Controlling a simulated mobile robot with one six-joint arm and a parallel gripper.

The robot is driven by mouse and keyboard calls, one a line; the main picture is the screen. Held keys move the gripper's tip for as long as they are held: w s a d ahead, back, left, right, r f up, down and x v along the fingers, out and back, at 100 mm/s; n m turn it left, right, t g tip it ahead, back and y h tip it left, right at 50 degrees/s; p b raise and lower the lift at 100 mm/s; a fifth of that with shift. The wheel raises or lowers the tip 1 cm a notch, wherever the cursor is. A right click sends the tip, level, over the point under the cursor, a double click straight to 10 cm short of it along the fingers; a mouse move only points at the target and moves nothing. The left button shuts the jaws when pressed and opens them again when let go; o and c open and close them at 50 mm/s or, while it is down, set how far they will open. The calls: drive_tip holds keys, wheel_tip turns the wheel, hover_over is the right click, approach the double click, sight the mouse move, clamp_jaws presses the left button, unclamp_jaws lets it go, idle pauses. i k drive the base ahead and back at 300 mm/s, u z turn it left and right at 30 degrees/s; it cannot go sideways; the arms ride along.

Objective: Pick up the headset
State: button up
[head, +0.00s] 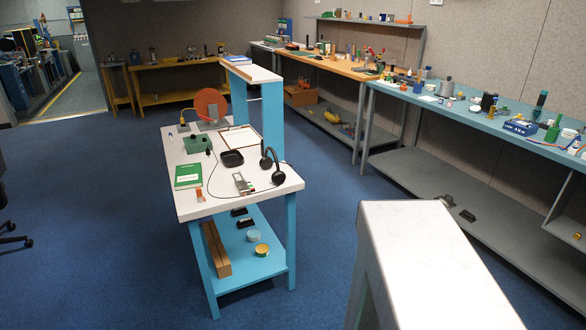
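The black headset (275,170) rests on the white top of a blue-legged table (240,199) in the middle of the view, near the table's right end. Its band arches up from the tabletop, and a thin dark cable runs from it to the left across the table. My gripper is not in view, so its state does not show.
Around the headset are a black tray (231,158), a clipboard (241,139), a green book (188,176), a green box (197,143) and a grey handheld device (242,183). A white-topped grey stand (430,260) fills the lower right. Blue floor is open to the left.

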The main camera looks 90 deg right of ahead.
sight(278, 177)
drive_tip(key=u, duration=0.15)
drive_tip(key=k, duration=0.7)
drive_tip(key=z, duration=1.1)
drive_tip(key=i, duration=1.1)
drive_tip(key=z, duration=0.05)
